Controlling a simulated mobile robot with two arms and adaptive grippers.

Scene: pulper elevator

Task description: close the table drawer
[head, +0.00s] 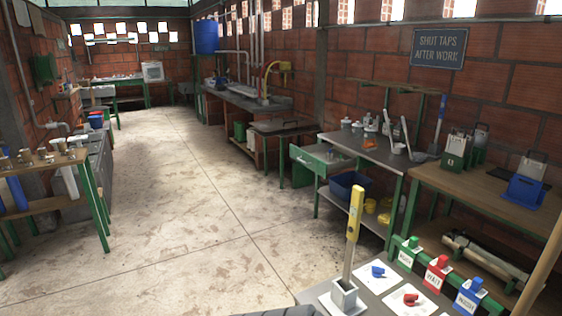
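The table drawer (308,164) has a green front and shows in the head view right of the middle. It sticks out from the left side of the grey-topped table (372,148), so it stands open. Part of its inside can be seen, but I cannot make out what it holds. The table has green legs and a lower shelf. Neither of my grippers is in view.
A blue crate (347,185) and yellow items lie on the table's lower shelf. A nearer table (310,298) in front carries a yellow-handled tool (353,225) in a holder. The concrete floor (190,215) left of the drawer is clear.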

